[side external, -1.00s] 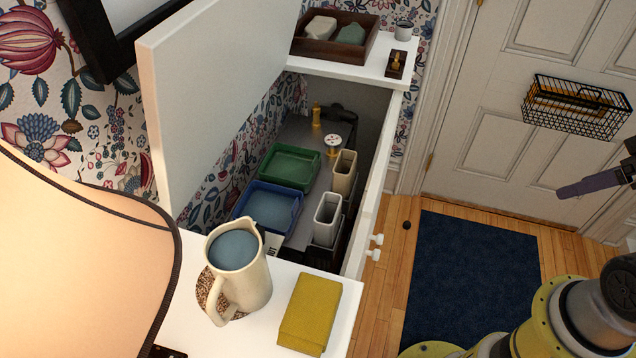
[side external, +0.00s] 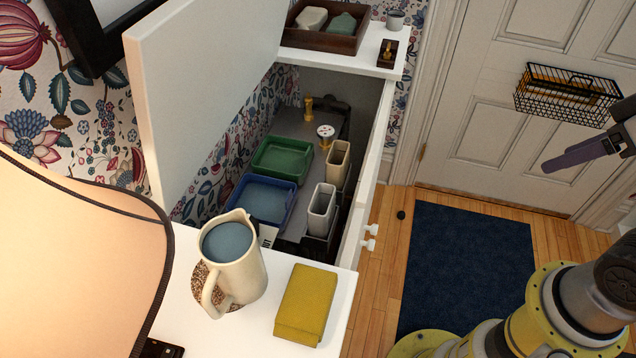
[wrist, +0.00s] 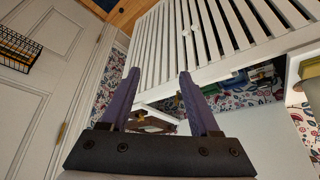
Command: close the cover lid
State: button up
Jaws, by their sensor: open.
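The cover lid (side external: 205,90) is a large white panel at the back left of a white cabinet. It stands raised and steeply tilted, leaving the cabinet's inside open to view. A pale panel at the lower right of the wrist view (wrist: 258,140) looks like the lid. My gripper (side external: 572,157) is at the right of the side view, in front of the door and well apart from the lid. In the wrist view its two purple fingers (wrist: 158,78) are spread with nothing between them.
In the open cabinet are a green tray (side external: 283,160), a blue tray (side external: 262,200) and upright holders (side external: 322,210). A cream pitcher (side external: 235,265) and yellow box (side external: 306,303) stand on the near top. A wooden tray (side external: 325,38) stands on the far top. A wire basket (side external: 567,95) hangs on the door.

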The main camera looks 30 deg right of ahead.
jog(key=shift+s+d+f, duration=0.2)
jog(key=shift+f, duration=0.35)
jog(key=shift+s+d+f, duration=0.2)
jog(key=shift+s+f, duration=0.05)
jog(key=shift+f, duration=0.25)
jog(key=shift+s+d+f, duration=0.2)
jog(key=shift+f, duration=0.35)
jog(key=r, duration=0.1)
jog(key=w+a+r, duration=0.1)
jog(key=r, duration=0.1)
jog(key=shift+w+a+r, duration=0.15)
jog(key=shift+r, duration=0.05)
jog(key=shift+f, duration=0.1)
jog(key=shift+s+d+f, duration=0.15)
jog(key=shift+f, duration=0.4)
jog(key=shift+s+d+f, duration=0.2)
jog(key=shift+f, duration=0.4)
jog(key=shift+s+d+f, duration=0.15)
jog(key=shift+f, duration=0.4)
